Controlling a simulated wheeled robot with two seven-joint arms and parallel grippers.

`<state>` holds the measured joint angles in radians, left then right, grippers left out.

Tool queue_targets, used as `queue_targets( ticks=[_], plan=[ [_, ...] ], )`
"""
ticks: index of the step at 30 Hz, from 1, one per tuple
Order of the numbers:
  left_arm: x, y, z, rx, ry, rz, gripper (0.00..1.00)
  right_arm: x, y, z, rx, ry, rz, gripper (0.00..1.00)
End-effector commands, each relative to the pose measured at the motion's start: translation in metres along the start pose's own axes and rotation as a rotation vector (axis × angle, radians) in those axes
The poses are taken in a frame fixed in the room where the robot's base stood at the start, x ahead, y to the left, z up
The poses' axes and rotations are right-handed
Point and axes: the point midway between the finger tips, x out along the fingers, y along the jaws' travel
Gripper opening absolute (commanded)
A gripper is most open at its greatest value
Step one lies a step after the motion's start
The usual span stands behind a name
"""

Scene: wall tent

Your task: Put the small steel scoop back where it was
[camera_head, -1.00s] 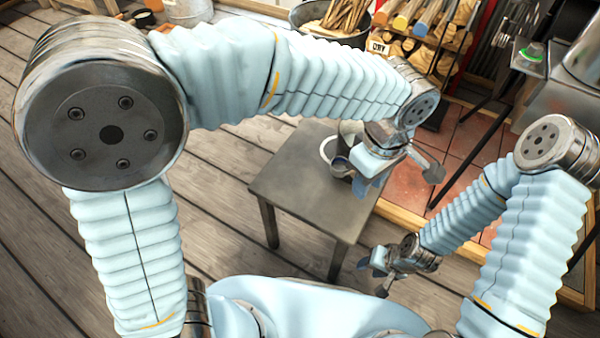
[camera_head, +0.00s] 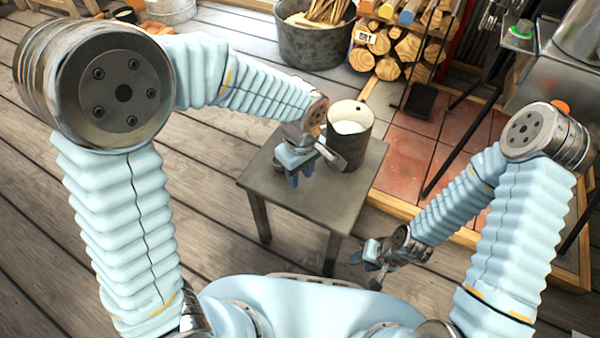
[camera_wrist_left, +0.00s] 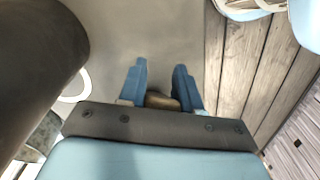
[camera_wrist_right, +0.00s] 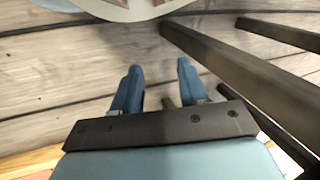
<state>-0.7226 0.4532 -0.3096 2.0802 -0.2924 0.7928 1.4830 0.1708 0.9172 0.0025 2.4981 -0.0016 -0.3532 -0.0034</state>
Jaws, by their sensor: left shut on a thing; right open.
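My left gripper (camera_head: 299,178) is low over the small grey table (camera_head: 349,194), in front and to the left of a metal canister (camera_head: 357,146) with white contents. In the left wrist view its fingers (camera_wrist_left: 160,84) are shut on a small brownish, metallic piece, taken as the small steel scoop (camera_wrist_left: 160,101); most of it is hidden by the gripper. Whether it touches the tabletop I cannot tell. The canister stands close on the left there. My right gripper (camera_head: 369,259) is open and empty, right of the table and lower than its top; its fingers also show in the right wrist view (camera_wrist_right: 155,88).
A big bucket of sticks (camera_head: 310,42) and stacked firewood (camera_head: 395,55) stand behind the table. The table legs (camera_wrist_right: 245,80) are close to my right gripper. The table's front is bare.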

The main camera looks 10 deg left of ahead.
Motion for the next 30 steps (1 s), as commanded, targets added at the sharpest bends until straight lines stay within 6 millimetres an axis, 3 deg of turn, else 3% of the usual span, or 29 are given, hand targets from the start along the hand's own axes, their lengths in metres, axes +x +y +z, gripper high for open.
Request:
queue_targets(
  ticks=[10,11,15,24,30],
  plan=[
    [0.005,0.001,0.0,0.0,0.001,0.002,0.0,0.003,0.001,0.0,0.0,-0.001,-0.001,0.43],
    [0.004,0.0,0.0,0.0,0.0,0.002,0.36,0.002,0.0,0.0,0.0,-0.001,-0.001,0.43],
    [0.003,0.0,0.0,0.0,0.0,0.002,0.58,0.002,0.0,0.0,0.0,-0.001,-0.001,0.43],
    [0.001,0.0,0.0,0.0,0.0,0.002,0.59,0.0,0.0,0.0,0.0,-0.001,-0.001,0.43],
    [-0.026,0.001,0.0,0.0,0.001,0.005,0.59,-0.007,-0.002,0.0,0.0,0.001,0.001,0.43]
  ],
)
